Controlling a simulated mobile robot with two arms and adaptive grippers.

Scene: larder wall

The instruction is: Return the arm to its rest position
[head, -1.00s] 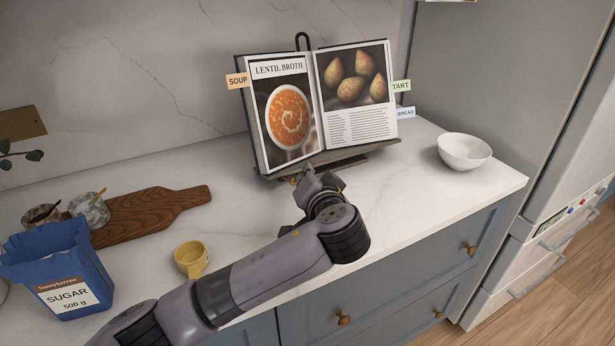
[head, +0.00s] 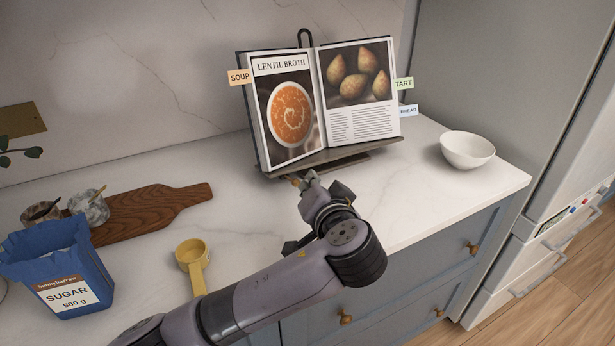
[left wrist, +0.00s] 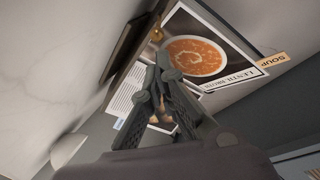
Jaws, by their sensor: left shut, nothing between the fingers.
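My left arm comes in from the lower left in the head view. Its gripper (head: 308,181) is in front of the book stand, near its lower ledge, and is largely hidden behind my wrist. In the left wrist view the fingers (left wrist: 158,75) meet at their tips, with nothing between them. The open cookbook (head: 330,105) stands on its holder (head: 345,157), showing a lentil broth page on the left and a page with several brown pieces on the right. The cookbook also shows behind the fingers in the left wrist view (left wrist: 215,55). My right gripper is not in view.
A yellow measuring cup (head: 192,254) lies beside my forearm. A blue sugar bag (head: 62,262), two small jars and a wooden board (head: 155,209) are at the left. A white bowl (head: 467,149) stands at the right, near the counter's end. The counter between book and bowl is clear.

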